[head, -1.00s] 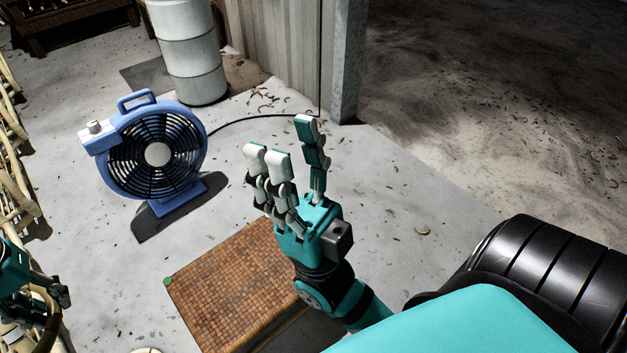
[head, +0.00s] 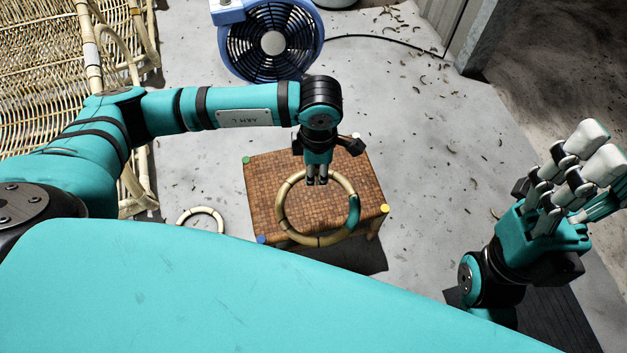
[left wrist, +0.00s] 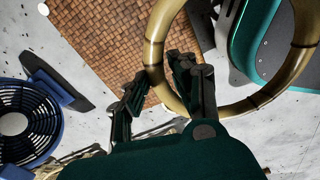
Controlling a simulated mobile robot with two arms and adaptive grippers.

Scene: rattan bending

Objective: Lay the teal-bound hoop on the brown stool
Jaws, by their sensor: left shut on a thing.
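The teal-bound hoop (head: 354,212) is a pale cane ring with one teal-wrapped stretch on its right side. My left gripper (head: 317,181) is shut on its far rim, and the ring hangs over the near part of the brown stool (head: 262,185), reaching past its front edge in the picture. It looks raised above the woven seat, but the exact gap is hard to tell. In the left wrist view the hoop (left wrist: 155,50) passes by the fingers (left wrist: 165,100), with the stool seat (left wrist: 95,35) behind. My right gripper (head: 588,172) is open and empty at the right.
Another plain hoop (head: 200,212) lies on the floor left of the stool. A blue fan (head: 270,42) stands behind the stool, its cable running right. Rattan furniture (head: 75,40) fills the far left. Concrete floor right of the stool is mostly clear.

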